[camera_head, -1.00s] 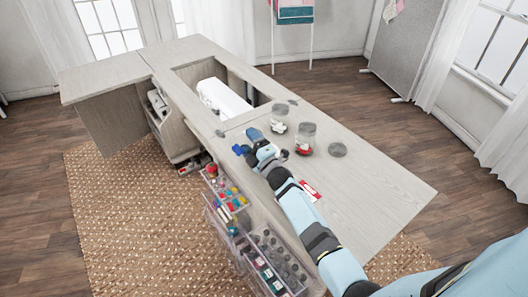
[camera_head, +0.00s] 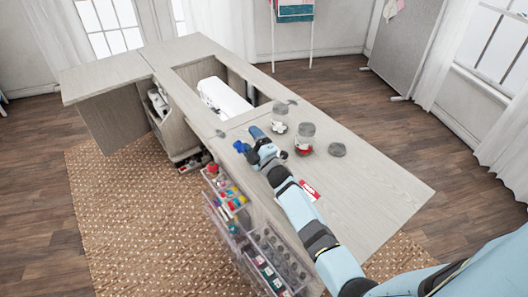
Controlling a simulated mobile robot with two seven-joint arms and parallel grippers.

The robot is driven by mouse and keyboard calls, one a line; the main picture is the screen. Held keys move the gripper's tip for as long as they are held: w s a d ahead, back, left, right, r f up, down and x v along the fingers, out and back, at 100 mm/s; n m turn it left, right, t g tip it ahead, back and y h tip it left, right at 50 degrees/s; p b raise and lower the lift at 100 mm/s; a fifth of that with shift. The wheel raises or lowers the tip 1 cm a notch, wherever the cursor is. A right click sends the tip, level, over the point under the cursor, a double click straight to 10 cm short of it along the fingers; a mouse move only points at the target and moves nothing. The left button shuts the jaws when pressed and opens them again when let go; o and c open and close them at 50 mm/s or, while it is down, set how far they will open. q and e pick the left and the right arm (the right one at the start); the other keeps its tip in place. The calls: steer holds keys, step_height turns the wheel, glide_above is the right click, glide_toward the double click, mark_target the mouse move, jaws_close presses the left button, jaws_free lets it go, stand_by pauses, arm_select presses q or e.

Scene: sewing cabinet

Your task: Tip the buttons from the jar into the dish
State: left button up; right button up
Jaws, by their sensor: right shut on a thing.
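My right gripper (camera_head: 252,153) is over the near left edge of the cabinet top (camera_head: 385,190), shut on a small blue thing (camera_head: 240,147). I cannot tell whether this is the jar with blue buttons. One clear jar (camera_head: 280,111) with pale and dark contents stands upright behind the gripper. Another clear jar (camera_head: 306,131) with red contents stands to its right. A flat grey round piece (camera_head: 337,149) lies right of the jars; I cannot tell if it is a lid or the dish. My left gripper is out of view.
A red and white card (camera_head: 310,191) lies beside my right forearm. A white machine (camera_head: 224,98) sits in the cabinet's opening. Clear organizers with coloured items (camera_head: 236,200) and small dark items (camera_head: 282,255) stand along the near side. The right part of the top is clear.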

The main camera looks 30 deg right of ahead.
arm_select(q)
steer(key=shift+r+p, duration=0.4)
steer(key=shift+p, duration=0.05)
arm_select(e)
steer(key=shift+d+r+m, duration=0.2)
steer(key=shift+r+m, duration=0.05)
steer(key=shift+m, duration=0.35)
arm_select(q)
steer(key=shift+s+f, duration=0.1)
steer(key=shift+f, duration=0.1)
arm_select(e)
steer(key=shift+f, duration=0.1)
steer(key=shift+a+f+n+b, duration=0.3)
steer(key=shift+f+n+b, duration=0.2)
steer(key=shift+n+b, duration=0.6)
steer(key=shift+a+n+y, duration=0.1)
steer(key=shift+n+y, duration=0.2)
steer(key=shift+y, duration=0.1)
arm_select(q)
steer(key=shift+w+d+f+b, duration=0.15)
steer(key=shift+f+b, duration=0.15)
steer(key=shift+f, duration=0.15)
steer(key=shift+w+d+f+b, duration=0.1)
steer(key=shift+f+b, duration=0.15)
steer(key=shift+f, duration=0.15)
arm_select(e)
steer(key=shift+s+a+n, duration=0.1)
steer(key=shift+a+n, duration=0.05)
steer(key=shift+n, duration=0.35)
